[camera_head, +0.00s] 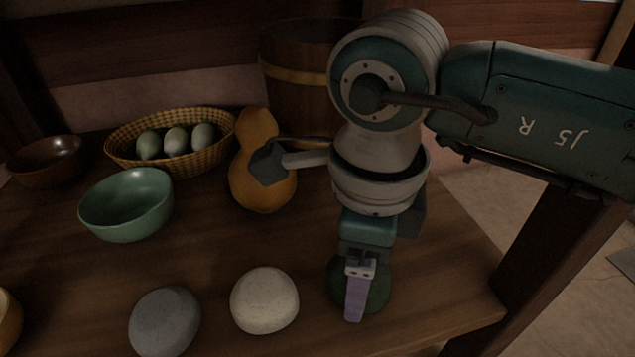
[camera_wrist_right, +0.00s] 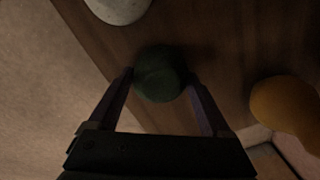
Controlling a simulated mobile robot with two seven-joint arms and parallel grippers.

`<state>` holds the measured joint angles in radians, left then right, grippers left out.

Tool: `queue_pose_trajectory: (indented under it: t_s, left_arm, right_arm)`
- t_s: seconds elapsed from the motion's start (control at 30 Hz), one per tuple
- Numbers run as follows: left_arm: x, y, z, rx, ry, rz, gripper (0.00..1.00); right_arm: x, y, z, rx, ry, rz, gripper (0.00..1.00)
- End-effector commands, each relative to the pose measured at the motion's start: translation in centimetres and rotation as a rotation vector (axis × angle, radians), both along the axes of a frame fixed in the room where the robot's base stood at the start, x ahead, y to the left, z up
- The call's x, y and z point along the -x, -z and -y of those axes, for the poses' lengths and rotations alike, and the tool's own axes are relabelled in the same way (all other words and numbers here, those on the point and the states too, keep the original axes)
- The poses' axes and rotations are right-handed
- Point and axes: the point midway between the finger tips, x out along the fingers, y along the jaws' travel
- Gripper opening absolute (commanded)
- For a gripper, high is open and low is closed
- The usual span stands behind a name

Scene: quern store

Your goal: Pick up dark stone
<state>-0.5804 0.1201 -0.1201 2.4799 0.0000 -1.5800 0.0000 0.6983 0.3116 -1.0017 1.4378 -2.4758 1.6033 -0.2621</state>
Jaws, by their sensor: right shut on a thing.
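The dark stone (camera_head: 379,291) is a rounded, dark green stone at the right front of the table in the head view. My right gripper (camera_head: 356,300) points down over it, and one purple finger hides its middle. In the right wrist view the dark stone (camera_wrist_right: 159,73) sits between the two fingertips of my right gripper (camera_wrist_right: 160,82), which is shut on it. I cannot tell whether the stone touches the table or is slightly raised. My left gripper is not in view.
A pale stone (camera_head: 265,300) and a grey stone (camera_head: 165,321) lie left of the gripper. Behind are an orange gourd (camera_head: 262,190), a green bowl (camera_head: 127,207), a brown bowl (camera_head: 47,162), a wicker basket (camera_head: 215,150) with egg-shaped things, and a wooden bucket (camera_head: 300,100). The table's right edge is close.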

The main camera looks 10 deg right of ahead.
Motion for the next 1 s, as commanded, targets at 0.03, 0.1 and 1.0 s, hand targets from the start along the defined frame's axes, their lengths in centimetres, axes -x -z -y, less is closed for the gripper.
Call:
queue_pose_trajectory:
  t_s: [0.03, 0.1, 1.0]
  left_arm:
    - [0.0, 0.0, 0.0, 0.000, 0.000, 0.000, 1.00]
    - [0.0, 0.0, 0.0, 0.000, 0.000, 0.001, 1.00]
    - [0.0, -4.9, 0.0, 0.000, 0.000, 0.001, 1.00]
  right_arm:
    - [0.0, 0.0, 0.0, 0.000, 0.000, -0.001, 0.46]
    - [0.0, 0.0, 0.0, 0.000, 0.000, -0.001, 0.38]
    - [-0.1, -6.4, 0.0, 0.000, -0.001, 0.003, 0.00]
